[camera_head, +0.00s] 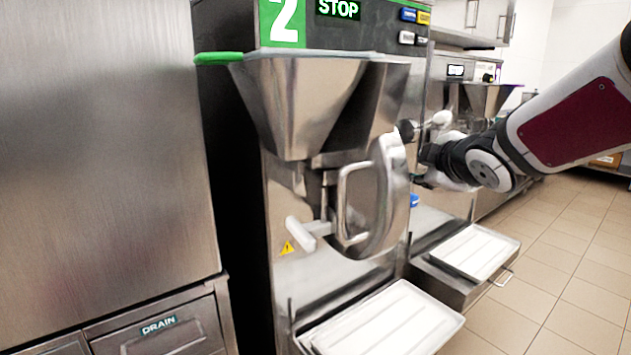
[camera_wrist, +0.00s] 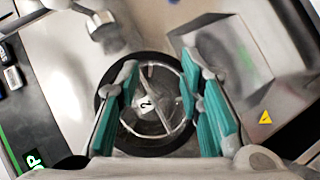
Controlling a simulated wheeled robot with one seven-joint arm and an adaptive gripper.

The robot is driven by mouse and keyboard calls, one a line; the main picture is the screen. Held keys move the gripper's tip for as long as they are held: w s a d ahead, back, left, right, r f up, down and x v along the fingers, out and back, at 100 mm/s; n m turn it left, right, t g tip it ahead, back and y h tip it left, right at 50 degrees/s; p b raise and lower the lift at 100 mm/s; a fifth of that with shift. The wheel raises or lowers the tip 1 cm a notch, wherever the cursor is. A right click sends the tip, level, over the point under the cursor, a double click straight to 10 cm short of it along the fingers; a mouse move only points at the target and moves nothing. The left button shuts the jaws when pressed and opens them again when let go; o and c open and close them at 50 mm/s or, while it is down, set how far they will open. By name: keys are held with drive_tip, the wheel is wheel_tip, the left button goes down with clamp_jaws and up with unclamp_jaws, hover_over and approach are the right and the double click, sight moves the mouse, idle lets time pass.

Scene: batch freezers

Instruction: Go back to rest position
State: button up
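My gripper (camera_wrist: 158,105) shows in the wrist view with its two teal-padded fingers spread apart. Nothing is visible between the pads. Beyond them is a round dark opening (camera_wrist: 148,141) with a metal beater and a "2" label inside it. In the head view my arm reaches in from the right, and its end is beside the front door (camera_head: 388,195) of batch freezer 2 (camera_head: 330,60). The gripper's fingers are mostly hidden there. The door is swung out, with its bar handle (camera_head: 342,205) facing me. The freezer's display reads STOP (camera_head: 338,9).
A white tray (camera_head: 385,322) sits below freezer 2. A second freezer (camera_head: 462,95) with another white tray (camera_head: 475,250) stands behind it. A steel cabinet with a DRAIN drawer (camera_head: 160,328) is at left. Tiled floor (camera_head: 560,260) lies open at right.

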drive_tip(key=s+d+f+m+g+h, duration=0.2)
drive_tip(key=s+f+m+g, duration=0.15)
drive_tip(key=s, duration=0.65)
drive_tip(key=s+d+f+m+g+h, duration=0.1)
drive_tip(key=s+f+m+g, duration=0.1)
drive_tip(key=s+m, duration=0.5)
drive_tip(key=s+a+f+m+g+y, duration=0.1)
drive_tip(key=s+a+f+g, duration=0.1)
drive_tip(key=s, duration=0.6)
drive_tip(key=s+a+f+m+g+y, duration=0.1)
drive_tip(key=s+a+f+m+g, duration=0.15)
drive_tip(key=s, duration=0.65)
drive_tip(key=s+a+f+g+y, duration=0.1)
drive_tip(key=s+f+g, duration=0.15)
drive_tip(key=s, duration=0.55)
wheel_tip(320, 180, up, 15)
drive_tip(key=t+p, duration=0.3)
drive_tip(key=p, duration=1)
drive_tip(key=shift+d+p, duration=0.15)
drive_tip(key=shift+p, duration=0.25)
drive_tip(key=shift+w, duration=0.15)
